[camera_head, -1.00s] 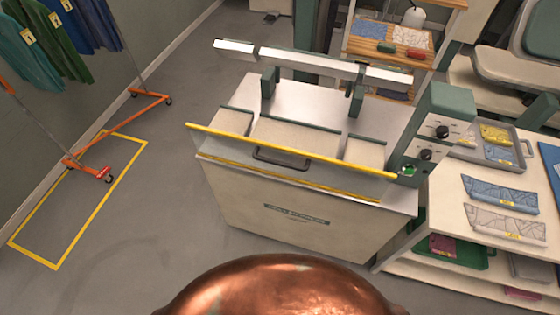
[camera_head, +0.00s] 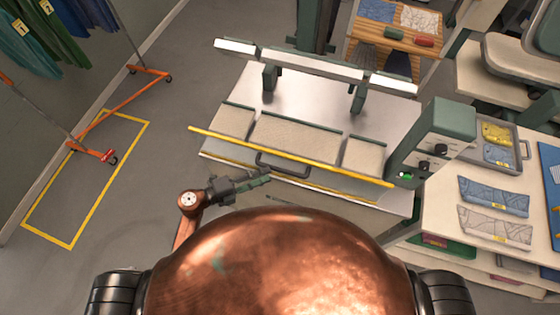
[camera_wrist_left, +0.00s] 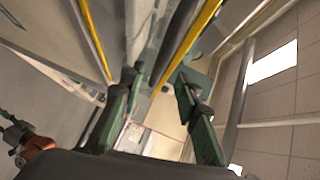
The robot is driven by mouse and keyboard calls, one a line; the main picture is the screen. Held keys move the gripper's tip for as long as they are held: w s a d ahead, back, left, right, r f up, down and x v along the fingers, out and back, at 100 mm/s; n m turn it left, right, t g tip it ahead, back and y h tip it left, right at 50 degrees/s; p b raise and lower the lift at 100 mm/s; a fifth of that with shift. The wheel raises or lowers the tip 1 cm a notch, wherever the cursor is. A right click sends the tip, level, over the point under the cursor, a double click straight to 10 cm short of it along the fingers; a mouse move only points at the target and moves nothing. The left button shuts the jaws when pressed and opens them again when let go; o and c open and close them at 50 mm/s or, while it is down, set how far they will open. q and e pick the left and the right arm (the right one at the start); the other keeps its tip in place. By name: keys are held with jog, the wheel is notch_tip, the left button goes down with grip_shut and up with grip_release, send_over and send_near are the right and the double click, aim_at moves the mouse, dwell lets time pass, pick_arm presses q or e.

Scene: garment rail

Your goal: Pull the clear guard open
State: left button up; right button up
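The clear guard is edged by a yellow bar (camera_head: 235,139) along the front of the press machine; its see-through panel is hard to make out. A dark grey handle (camera_head: 282,166) sits at the middle of the guard. My left gripper (camera_head: 262,178) is just below and left of the handle, apart from it as far as I can tell. In the left wrist view the left gripper's green fingers (camera_wrist_left: 158,97) are spread with nothing held between them. Yellow strips run beyond them. I cannot pick out the handle surely there. My right gripper is not in view.
A green control box (camera_head: 437,135) with knobs and a lit green button stands at the machine's right end. A table (camera_head: 446,206) with folded garments is at the right. A garment rail (camera_head: 122,105) and a yellow floor outline (camera_head: 62,243) are at the left, with open floor.

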aim_at(281, 169)
pick_arm(q)
jog(key=p+x, duration=0.1)
jog(key=x, duration=0.6)
jog(key=shift+d, duration=0.15)
grip_shut()
dwell(0.5)
